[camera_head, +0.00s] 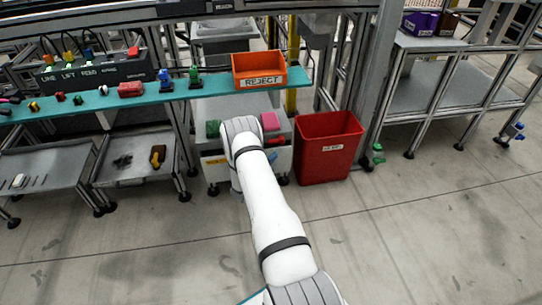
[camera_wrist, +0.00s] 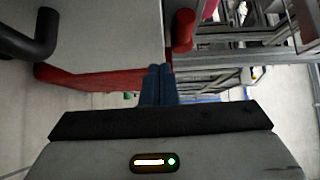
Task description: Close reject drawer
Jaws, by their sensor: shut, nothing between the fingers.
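In the head view, a white cabinet (camera_head: 212,172) stands under the teal shelf, with green, pink and red things on or in its top. My arm covers its middle, so I cannot tell which part is the reject drawer or how far it stands out. In the wrist view, my gripper (camera_wrist: 158,75) has its blue fingers together, with nothing between them. A pale flat panel (camera_wrist: 105,35) with a red part (camera_wrist: 95,82) along its edge lies ahead and to the left of the fingers; contact cannot be told. The gripper is hidden in the head view.
An orange bin marked REJECT (camera_head: 259,65) sits on the teal shelf (camera_head: 105,98). A red floor bin (camera_head: 328,148) stands right of the cabinet. A grey tray cart (camera_head: 135,166) stands to its left. The front floor is clear. A black curved bar (camera_wrist: 38,38) shows in the wrist view.

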